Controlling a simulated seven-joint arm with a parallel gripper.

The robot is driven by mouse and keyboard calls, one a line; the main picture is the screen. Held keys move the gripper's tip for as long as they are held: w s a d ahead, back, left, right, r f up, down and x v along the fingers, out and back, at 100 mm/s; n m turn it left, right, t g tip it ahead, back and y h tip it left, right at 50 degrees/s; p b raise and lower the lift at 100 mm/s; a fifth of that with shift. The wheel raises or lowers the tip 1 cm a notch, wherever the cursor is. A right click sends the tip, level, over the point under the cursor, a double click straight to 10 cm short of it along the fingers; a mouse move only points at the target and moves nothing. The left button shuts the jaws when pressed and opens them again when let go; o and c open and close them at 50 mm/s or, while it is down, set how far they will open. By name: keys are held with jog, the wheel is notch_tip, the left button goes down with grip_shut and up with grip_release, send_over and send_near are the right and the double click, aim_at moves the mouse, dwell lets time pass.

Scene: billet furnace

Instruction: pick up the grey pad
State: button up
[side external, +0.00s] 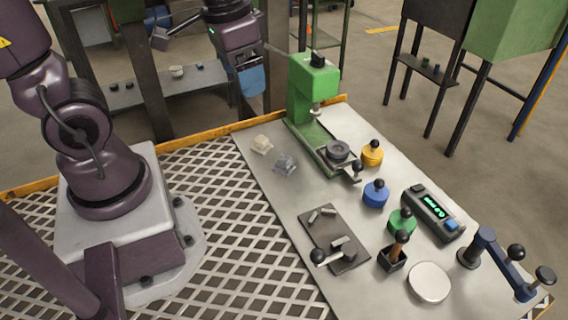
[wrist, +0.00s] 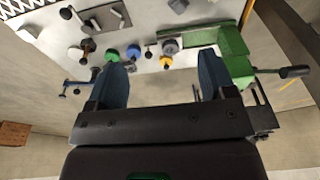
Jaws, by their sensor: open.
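The grey pad (side external: 286,164) appears to be the small grey, crumpled-looking piece on the pale worktop, left of the green press; it also seems to show at the top edge of the wrist view (wrist: 178,5). A similar beige piece (side external: 262,144) lies just behind it, apart from it. My gripper (side external: 251,82) is raised behind the press's left side, well away from the pad. In the wrist view my gripper (wrist: 160,60) has its two blue fingers wide apart with nothing between them.
The green press (side external: 313,85) stands tall beside the pad. Yellow (side external: 372,153), blue (side external: 376,193) and green (side external: 401,221) knobbed weights, a display box (side external: 434,213), a dark plate (side external: 322,263), a pale disc (side external: 429,283) and a blue lever fixture (side external: 488,252) occupy the worktop. Bare worktop surrounds the pad's front.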

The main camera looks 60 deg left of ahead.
aim_at(284, 157)
jog(key=w+a+f+m+g, duration=0.1)
jog(key=w+a+f+m, duration=0.2)
jog(key=w+f+m, duration=0.3)
jog(key=w+a+f+m+g, duration=0.15)
jog(key=w+f+m, duration=0.3)
jog(key=f, duration=0.45)
jog(key=shift+m+t, duration=0.35)
jog(key=f, duration=0.8)
jog(key=s+f, duration=0.1)
jog(key=f, duration=0.3)
jog(key=shift+a+f, duration=0.1)
jog(key=shift+a, duration=0.1)
jog(key=shift+w, duration=0.1)
jog(key=c, duration=1)
